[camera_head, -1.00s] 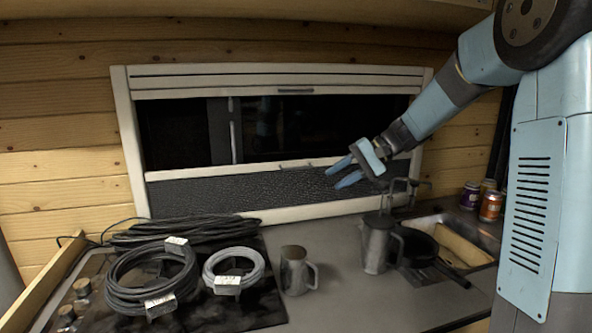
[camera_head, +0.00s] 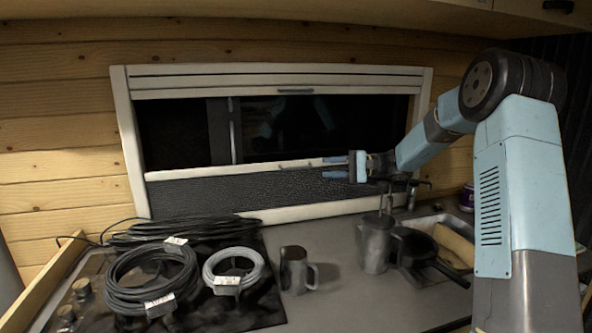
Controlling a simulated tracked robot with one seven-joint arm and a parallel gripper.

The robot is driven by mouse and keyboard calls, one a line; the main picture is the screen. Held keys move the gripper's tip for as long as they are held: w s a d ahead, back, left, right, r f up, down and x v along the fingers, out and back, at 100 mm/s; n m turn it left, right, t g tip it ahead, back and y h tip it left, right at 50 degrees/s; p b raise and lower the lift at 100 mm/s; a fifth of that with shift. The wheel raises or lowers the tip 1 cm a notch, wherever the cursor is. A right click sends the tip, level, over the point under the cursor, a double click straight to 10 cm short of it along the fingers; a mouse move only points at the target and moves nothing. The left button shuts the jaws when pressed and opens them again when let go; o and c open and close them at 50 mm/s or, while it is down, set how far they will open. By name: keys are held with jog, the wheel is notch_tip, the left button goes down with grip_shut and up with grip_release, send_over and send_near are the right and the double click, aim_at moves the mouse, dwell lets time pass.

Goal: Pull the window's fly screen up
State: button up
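The window (camera_head: 270,125) is set in a white frame in the wood wall. Its fly screen (camera_head: 240,190) is a dark textured panel covering the lower part of the opening. A pale bar (camera_head: 230,168) runs along the screen's top edge, with a small dark tab (camera_head: 282,166) near its middle. My gripper (camera_head: 328,167) is in front of the bar's right half, its two blue fingers one above the other with a gap between them. It looks open and empty. I cannot tell whether the fingers touch the bar, and they hide part of it.
Below the window, the counter holds coiled cables (camera_head: 150,280), a metal mug (camera_head: 295,270), a metal pot (camera_head: 374,243) and a dark pan (camera_head: 413,247) near the sink. The pot stands below my gripper. A blind housing (camera_head: 270,78) tops the window.

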aim_at(298, 168)
jog(key=a, duration=0.7)
jog(key=w+a+f, duration=0.1)
jog(key=a, duration=0.2)
jog(key=shift+a, duration=0.35)
grip_shut()
